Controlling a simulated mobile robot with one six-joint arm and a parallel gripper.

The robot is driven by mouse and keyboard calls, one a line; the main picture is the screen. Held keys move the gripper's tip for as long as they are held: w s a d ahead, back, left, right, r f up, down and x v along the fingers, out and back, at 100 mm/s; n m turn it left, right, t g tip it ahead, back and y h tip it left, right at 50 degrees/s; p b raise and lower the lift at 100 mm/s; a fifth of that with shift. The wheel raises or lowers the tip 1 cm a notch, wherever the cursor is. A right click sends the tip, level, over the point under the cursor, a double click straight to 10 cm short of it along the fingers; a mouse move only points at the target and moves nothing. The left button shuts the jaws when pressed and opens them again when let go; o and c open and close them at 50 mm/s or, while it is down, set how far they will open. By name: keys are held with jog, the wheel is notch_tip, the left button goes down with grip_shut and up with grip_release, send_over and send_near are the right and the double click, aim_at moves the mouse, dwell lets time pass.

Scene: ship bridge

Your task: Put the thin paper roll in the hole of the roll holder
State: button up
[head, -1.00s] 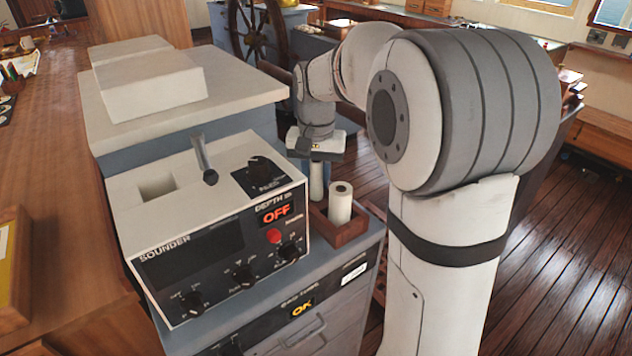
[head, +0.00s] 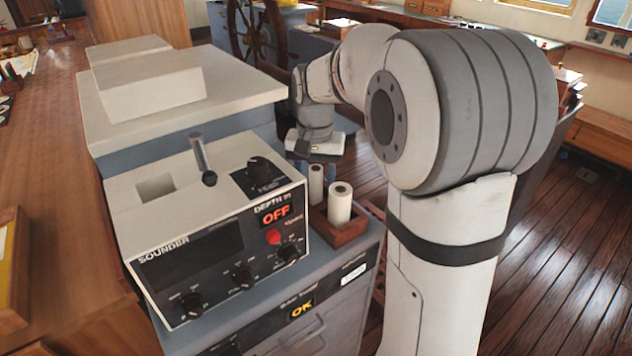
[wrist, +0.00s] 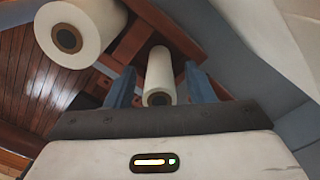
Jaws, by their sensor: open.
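The thin white paper roll (head: 316,186) stands upright in the back part of a wooden box (head: 350,232), right of the sounder. In the wrist view the thin roll (wrist: 160,72) shows end-on between the two blue fingers of my gripper (wrist: 158,78), with a gap on each side. My gripper (head: 316,158) is open, just above the roll's top in the head view; how far the fingers reach down cannot be told.
A thicker white roll (head: 340,203) stands in the same box, close in front of the thin one; it also shows in the wrist view (wrist: 75,30). The sounder (head: 215,240) and a raised grey-white cabinet top (head: 215,105) lie left of my gripper.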

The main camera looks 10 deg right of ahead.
notch_tip(320, 180, up, 11)
jog(key=shift+s+f, duration=0.1)
jog(key=shift+p, duration=0.3)
